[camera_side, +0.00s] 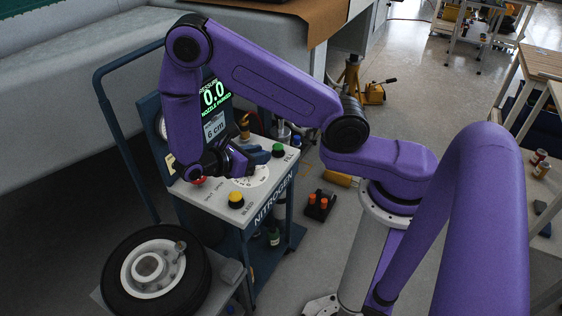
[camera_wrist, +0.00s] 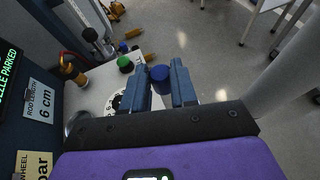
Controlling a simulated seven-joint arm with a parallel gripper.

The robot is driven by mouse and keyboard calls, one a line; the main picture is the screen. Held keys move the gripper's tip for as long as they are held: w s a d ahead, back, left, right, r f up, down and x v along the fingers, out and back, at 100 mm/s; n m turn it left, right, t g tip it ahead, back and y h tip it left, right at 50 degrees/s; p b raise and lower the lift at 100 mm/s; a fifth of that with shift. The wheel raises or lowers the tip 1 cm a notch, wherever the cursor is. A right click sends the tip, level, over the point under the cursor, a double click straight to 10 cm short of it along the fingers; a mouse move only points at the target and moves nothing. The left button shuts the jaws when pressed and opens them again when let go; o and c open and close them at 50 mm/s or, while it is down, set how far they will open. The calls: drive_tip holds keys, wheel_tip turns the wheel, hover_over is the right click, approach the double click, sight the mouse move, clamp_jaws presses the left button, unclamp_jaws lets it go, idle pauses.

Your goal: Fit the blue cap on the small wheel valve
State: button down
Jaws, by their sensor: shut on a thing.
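My gripper (camera_side: 259,155) is above the panel of the nitrogen cart in the side view. In the wrist view my gripper (camera_wrist: 160,80) is shut on a blue cap (camera_wrist: 160,73), which shows between the two blue fingertips. In the side view the cap is hard to tell from the blue fingers. The wheel (camera_side: 152,268), a black tyre with a pale hub, lies at the lower left, well apart from my gripper. A small grey stem (camera_side: 180,245), which looks like the valve, stands on its hub. The wheel is not in the wrist view.
The nitrogen cart's panel (camera_side: 215,207) carries a yellow button (camera_side: 236,200), a red button (camera_side: 199,181) and a green button (camera_side: 278,151). A display (camera_side: 214,95) reads 0.0, nozzle parked. A blue handrail (camera_side: 122,140) rises behind the wheel.

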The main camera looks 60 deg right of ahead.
drive_tip(key=w+a+r+n+t+y, duration=0.1)
drive_tip(key=w+a+n+t+y, duration=0.2)
drive_tip(key=w+a+n+t, duration=0.6)
drive_tip(key=w+a+r+n+t+y, duration=0.25)
drive_tip(key=w+a+n+t, duration=0.4)
drive_tip(key=a, duration=0.55)
drive_tip(key=shift+m, duration=0.35)
drive_tip(key=shift+d+f, duration=0.1)
drive_tip(key=shift+f, duration=13.4)
drive_tip(key=shift+s, duration=0.1)
drive_tip(key=shift+f, duration=0.55)
drive_tip(key=c, duration=1.2)
unclamp_jaws()
drive_tip(key=shift+o, duration=0.2)
